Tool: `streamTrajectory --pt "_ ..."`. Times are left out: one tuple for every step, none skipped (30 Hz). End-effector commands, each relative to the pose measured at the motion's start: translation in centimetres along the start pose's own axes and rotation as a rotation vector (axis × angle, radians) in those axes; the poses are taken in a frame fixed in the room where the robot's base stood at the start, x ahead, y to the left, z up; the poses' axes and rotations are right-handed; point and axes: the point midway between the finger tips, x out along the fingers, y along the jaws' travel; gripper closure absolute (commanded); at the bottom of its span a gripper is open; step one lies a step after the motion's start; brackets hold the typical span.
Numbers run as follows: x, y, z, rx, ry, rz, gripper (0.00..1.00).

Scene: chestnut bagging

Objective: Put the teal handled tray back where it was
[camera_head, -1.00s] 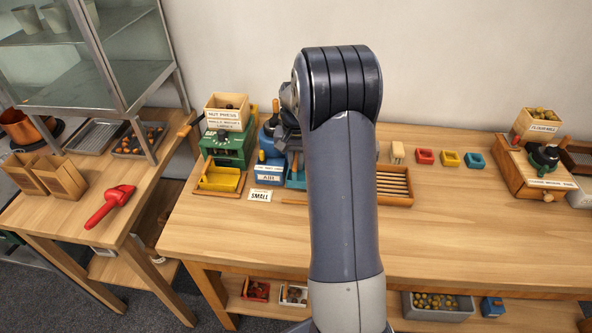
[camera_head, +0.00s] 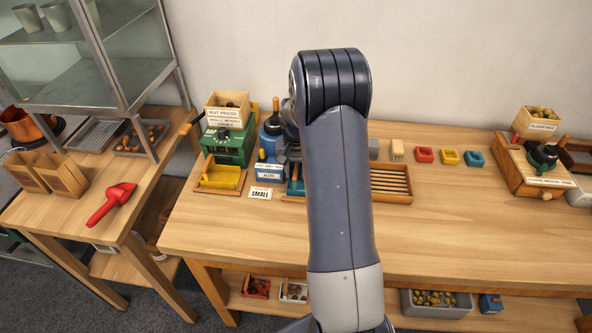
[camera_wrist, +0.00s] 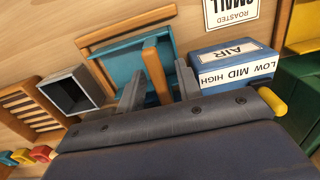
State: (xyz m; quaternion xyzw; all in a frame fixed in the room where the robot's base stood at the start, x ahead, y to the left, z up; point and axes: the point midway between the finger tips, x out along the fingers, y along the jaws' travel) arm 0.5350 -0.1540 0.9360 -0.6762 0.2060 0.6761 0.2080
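The teal tray (camera_wrist: 128,64) shows in the wrist view, within a wooden frame (camera_wrist: 97,72) on the bench. Its upright orange-brown handle (camera_wrist: 153,72) stands between the two fingers of my gripper (camera_wrist: 158,88). The fingers are apart, with narrow gaps visible beside the handle, so my gripper looks open around it. In the head view only a small part of the teal tray (camera_head: 296,187) shows left of my arm. My arm hides the rest of it and my fingertips.
A blue box labelled AIR (camera_wrist: 235,62) stands close beside the tray. A small grey open box (camera_wrist: 69,91) and slatted rack (camera_wrist: 20,108) lie on the other side. A SMALL card (camera_head: 260,192) lies nearby. The bench front (camera_head: 450,240) is clear.

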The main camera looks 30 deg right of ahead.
Motion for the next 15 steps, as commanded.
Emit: streamTrajectory --pt "0.0 0.0 0.0 0.000 0.000 0.000 0.66" --pt "0.0 0.0 0.0 0.000 0.000 0.000 0.66" --pt "0.0 0.0 0.0 0.000 0.000 0.000 0.66" --pt "0.0 0.0 0.0 0.000 0.000 0.000 0.66" --pt "0.0 0.0 0.0 0.000 0.000 0.000 0.66" --pt "0.0 0.0 0.0 0.000 0.000 0.000 0.66" --pt "-0.1 0.0 0.0 0.000 0.000 0.000 0.66" --pt "-0.2 0.0 0.0 0.000 0.000 0.000 0.66" --pt "-0.4 0.0 0.0 0.000 0.002 0.000 0.66" --pt "-0.6 0.0 -0.1 0.000 0.002 -0.001 0.66" --pt "-0.9 0.0 -0.1 0.000 0.002 -0.001 0.66" --pt "-1.4 0.0 -0.1 0.000 0.004 -0.001 0.66" --pt "-2.0 0.0 -0.1 0.000 0.005 -0.001 0.66" --pt "-2.5 0.0 -0.1 0.000 0.005 -0.001 0.66" --pt "-3.4 0.0 -0.1 0.000 0.006 -0.002 0.66"
